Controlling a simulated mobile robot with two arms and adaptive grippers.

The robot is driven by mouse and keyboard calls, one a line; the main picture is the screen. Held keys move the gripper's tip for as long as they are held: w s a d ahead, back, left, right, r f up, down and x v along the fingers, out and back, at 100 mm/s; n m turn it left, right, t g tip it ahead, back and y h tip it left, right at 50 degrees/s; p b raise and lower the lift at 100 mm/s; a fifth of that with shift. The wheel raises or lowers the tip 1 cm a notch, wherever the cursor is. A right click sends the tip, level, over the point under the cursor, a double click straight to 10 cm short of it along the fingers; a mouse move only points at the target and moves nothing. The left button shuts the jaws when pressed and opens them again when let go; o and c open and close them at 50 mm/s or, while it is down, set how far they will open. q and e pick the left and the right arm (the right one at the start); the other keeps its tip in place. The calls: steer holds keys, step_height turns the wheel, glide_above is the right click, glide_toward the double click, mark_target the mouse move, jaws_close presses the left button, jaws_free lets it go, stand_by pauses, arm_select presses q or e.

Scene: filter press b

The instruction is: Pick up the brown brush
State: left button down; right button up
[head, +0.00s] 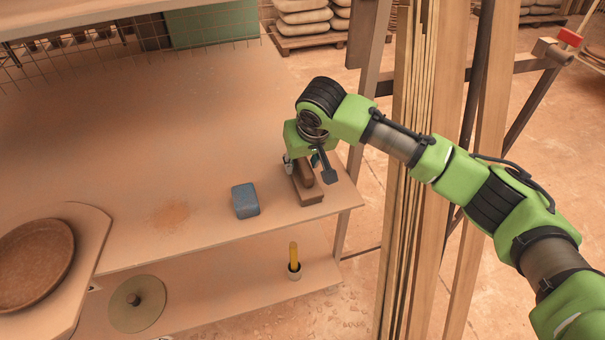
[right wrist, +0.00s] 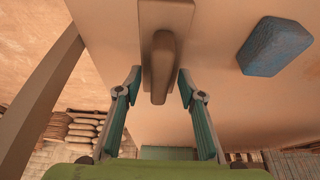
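The brown brush (head: 310,196) lies near the right end of the bench shelf, with its flat block down and its raised handle on top. My right gripper (head: 302,163) is over it, pointing down. In the right wrist view the brush handle (right wrist: 163,60) reaches in between the two open fingers of the gripper (right wrist: 160,80). A gap shows on both sides of the handle, so neither finger appears to touch it. The gripper and wrist partly hide the brush in the head view. My left gripper is not in view.
A blue-grey block (head: 245,200) lies left of the brush and also shows in the right wrist view (right wrist: 274,46). A lower shelf holds a small cup with a yellow handle (head: 294,263) and a round disc (head: 136,304). Upright wooden planks (head: 410,170) stand right of the bench.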

steer(key=shift+f+p, duration=0.2)
steer(key=shift+p, duration=0.2)
stand_by(0.3)
jaws_close()
